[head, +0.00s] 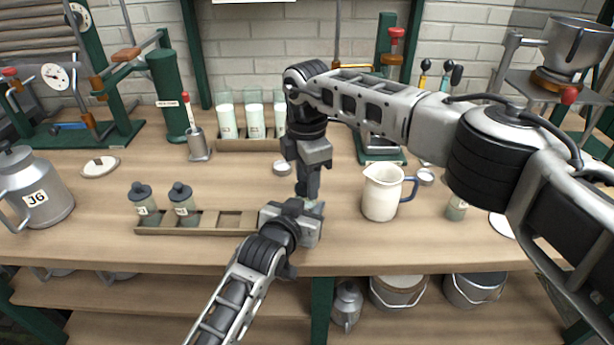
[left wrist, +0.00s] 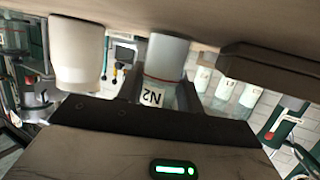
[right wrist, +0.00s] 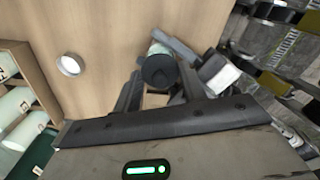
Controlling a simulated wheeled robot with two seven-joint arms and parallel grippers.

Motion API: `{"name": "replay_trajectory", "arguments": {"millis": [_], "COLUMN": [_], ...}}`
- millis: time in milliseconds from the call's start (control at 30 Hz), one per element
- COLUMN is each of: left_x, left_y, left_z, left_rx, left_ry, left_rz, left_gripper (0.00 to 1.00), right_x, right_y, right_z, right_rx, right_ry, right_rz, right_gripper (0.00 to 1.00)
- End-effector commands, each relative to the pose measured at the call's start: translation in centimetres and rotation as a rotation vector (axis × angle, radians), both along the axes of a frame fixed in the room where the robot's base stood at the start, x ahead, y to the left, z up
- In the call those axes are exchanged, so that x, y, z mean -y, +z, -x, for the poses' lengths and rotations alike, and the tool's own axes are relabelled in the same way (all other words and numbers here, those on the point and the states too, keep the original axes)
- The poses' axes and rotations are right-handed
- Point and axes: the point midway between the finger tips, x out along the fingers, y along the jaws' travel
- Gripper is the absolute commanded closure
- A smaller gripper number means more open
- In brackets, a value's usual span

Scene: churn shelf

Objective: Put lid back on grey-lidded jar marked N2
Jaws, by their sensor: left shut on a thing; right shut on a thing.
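The jar marked N2 (left wrist: 152,97) is between the fingers of my left gripper (head: 308,213), which is shut on it above the front of the bench. In the head view only a pale bit of the jar (head: 314,207) shows. My right gripper (head: 307,188) points down from above and is shut on the dark grey lid (right wrist: 158,72). The lid is over or close beside the jar, whose pale side (right wrist: 158,47) shows past it in the right wrist view. I cannot tell whether lid and jar touch.
A wooden rack (head: 236,219) with two dark-lidded jars (head: 182,203) is left of my grippers. A cream jug (head: 382,192) stands close on the right. A small round tin (head: 282,168) lies behind. A can marked JG (head: 38,190) stands far left. Bench between rack and can is clear.

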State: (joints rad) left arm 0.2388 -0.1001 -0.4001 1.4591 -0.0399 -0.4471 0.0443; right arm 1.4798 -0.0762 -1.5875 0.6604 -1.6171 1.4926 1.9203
Motion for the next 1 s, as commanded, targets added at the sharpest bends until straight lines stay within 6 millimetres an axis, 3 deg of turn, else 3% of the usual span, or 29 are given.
{"name": "replay_trajectory", "arguments": {"millis": [667, 700, 767, 1000], "left_x": [0.0, 0.0, 0.0, 0.0], "left_y": [0.0, 0.0, 0.0, 0.0], "left_z": [0.0, 0.0, 0.0, 0.0], "left_rx": [-0.001, -0.001, -0.001, -0.001], "left_ry": [0.0, 0.0, 0.0, 0.0], "left_rz": [0.0, 0.0, 0.0, 0.0], "left_gripper": [1.0, 1.0, 1.0, 1.0], "right_x": [0.0, 0.0, 0.0, 0.0], "right_y": [-1.3, -1.3, -1.3, -1.2], "right_z": [0.0, 0.0, 0.0, 0.0], "right_rx": [0.0, 0.0, 0.0, 0.0], "right_ry": [-0.002, -0.002, -0.002, -0.002], "right_rz": [0.0, 0.0, 0.0, 0.0], "right_gripper": [0.79, 0.47, 0.33, 0.33]}}
